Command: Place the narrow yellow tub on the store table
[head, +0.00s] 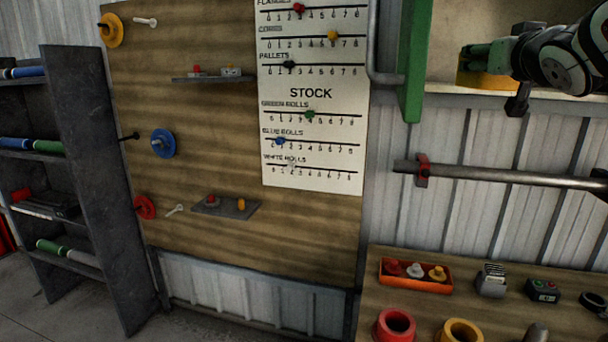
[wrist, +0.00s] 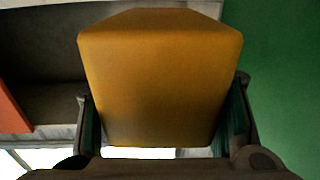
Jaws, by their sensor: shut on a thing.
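The yellow tub (wrist: 160,75) fills the middle of the wrist view, with one finger of my gripper (wrist: 163,92) against each side. In the head view my gripper (head: 478,54) is at the upper right, shut on the tub (head: 484,80), which is partly hidden behind the fingers. The tub is held high, in front of a pale opening in the wall beside a green post. I cannot tell whether its underside touches the ledge there. A wooden table (head: 385,300) stands at the lower right; the frames do not show whether it is the store table.
A grey rail (head: 520,178) runs below my arm. The green post (head: 411,60) is just left of the tub. A pegboard and dark shelf stand left.

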